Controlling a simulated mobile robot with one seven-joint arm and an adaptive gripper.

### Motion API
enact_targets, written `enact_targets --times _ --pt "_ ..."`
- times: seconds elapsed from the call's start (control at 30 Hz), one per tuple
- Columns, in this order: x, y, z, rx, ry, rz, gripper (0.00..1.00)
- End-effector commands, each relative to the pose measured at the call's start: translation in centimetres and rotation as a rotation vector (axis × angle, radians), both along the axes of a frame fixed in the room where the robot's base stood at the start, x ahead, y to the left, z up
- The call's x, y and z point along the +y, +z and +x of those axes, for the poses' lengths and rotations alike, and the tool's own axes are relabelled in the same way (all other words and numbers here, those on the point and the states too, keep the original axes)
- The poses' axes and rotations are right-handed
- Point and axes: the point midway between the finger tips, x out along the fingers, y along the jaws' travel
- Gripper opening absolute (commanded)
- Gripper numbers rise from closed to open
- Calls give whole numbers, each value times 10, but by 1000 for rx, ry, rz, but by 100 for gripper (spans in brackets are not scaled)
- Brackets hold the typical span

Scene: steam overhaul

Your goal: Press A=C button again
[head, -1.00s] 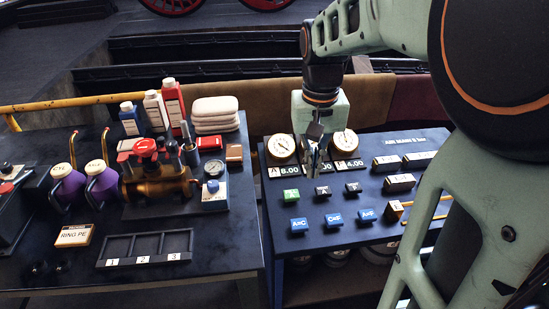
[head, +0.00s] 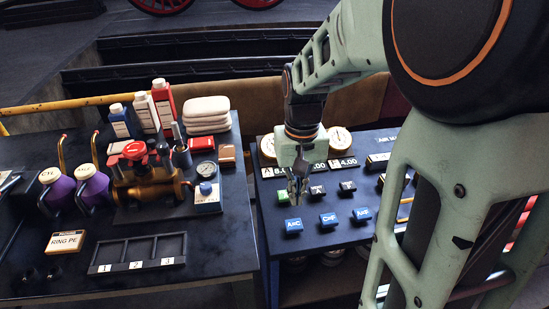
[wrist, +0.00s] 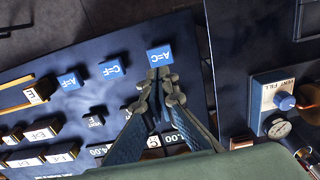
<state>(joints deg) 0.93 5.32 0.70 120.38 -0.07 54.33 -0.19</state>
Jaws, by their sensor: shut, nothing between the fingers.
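The blue A=C button (head: 293,226) is the leftmost of three blue buttons on the dark panel in the head view. In the wrist view the A=C button (wrist: 159,56) sits just beyond my fingertips. My gripper (head: 297,200) is shut and empty, pointing down over the panel's left part, just behind the A=C button in the head view. In the wrist view my gripper's tips (wrist: 158,76) appear at the button's near edge; I cannot tell whether they touch it.
The C=F button (head: 328,220) and A=F button (head: 362,214) lie to the right. A green button (head: 281,195) and dark buttons stand behind, near dial gauges (head: 340,140). The left table holds a brass valve (head: 150,186) and a three-slot tray (head: 138,267).

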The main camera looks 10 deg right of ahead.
Motion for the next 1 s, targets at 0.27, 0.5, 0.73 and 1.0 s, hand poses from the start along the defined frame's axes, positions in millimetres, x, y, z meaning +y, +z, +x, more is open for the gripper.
enact_targets --times 0.27,0.5,0.73,1.0 --pt "0 -57 -1 5 0 0 0" --pt "0 -80 0 1 0 0 0" --pt "0 -83 0 -1 0 0 0" --pt "0 -89 0 0 0 0 0"
